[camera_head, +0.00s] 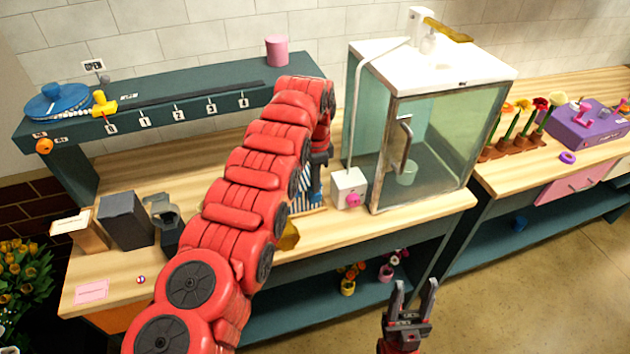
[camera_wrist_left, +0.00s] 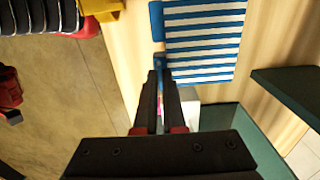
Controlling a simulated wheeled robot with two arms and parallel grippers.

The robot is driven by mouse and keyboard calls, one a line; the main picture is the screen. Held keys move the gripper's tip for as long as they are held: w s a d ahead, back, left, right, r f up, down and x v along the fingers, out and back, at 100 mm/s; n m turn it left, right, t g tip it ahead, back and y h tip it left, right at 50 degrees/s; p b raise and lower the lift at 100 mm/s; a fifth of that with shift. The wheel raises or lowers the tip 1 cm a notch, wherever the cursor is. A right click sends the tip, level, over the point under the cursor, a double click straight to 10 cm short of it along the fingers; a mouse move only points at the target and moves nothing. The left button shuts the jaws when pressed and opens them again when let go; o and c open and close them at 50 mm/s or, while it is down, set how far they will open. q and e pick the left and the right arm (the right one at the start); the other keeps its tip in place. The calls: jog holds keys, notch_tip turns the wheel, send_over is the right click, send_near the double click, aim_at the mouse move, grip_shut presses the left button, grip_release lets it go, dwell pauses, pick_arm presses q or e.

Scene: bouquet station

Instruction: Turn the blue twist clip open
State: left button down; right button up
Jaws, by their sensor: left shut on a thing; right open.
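A blue-and-white striped thing (camera_wrist_left: 204,40) lies near the wooden bench's front edge in the left wrist view; part of it shows behind my left arm in the head view (camera_head: 316,192). A small blue piece (camera_wrist_left: 160,62) at its lower left corner sits at my left fingertips (camera_wrist_left: 159,76), which are shut on it; it looks like the blue twist clip. Another blue tab (camera_wrist_left: 157,20) stands at the striped thing's left edge. In the head view my red left arm hides most of this. My right gripper (camera_head: 414,292) is open and empty, in front of the bench.
A glass cabinet (camera_head: 435,135) stands right of my left arm, with a white box (camera_head: 348,187) with a pink knob beside it. A yellow piece (camera_head: 289,236) is at the bench's front edge. Dark blocks (camera_head: 126,220) stand left. A green shelf (camera_head: 190,90) runs along the back.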

pick_arm(q)
jog(key=c, duration=1)
grip_release()
notch_tip(320, 180, up, 17)
jog(key=p, duration=1.5)
jog(key=shift+r, duration=0.2)
